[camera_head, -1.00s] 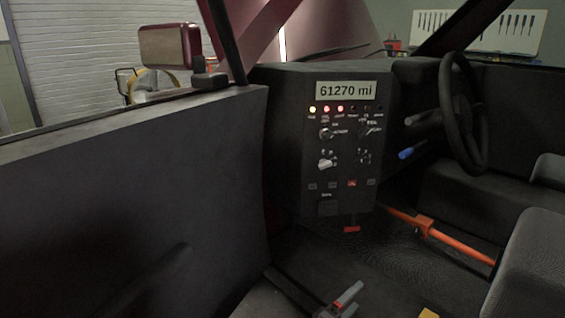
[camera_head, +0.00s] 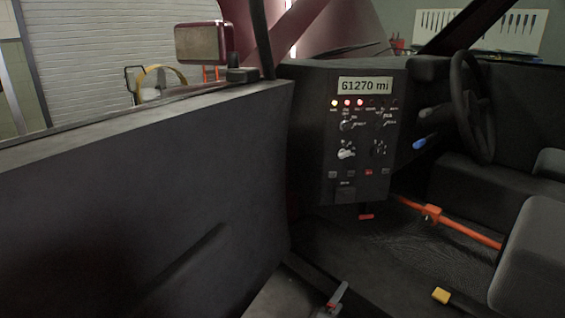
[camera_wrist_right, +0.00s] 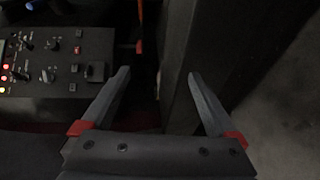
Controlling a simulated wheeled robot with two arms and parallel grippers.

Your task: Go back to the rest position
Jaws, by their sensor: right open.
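The panel also shows at the left of the right wrist view (camera_wrist_right: 60,72). My left gripper is not in the head view.
The open car door (camera_head: 150,200) fills the left side, with a mirror (camera_head: 203,42) above it. An orange bar (camera_head: 465,233) lies low beyond the floor. A steering wheel (camera_head: 462,110), a grey seat (camera_head: 530,250) and a yellow piece (camera_head: 441,295) are on the right.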

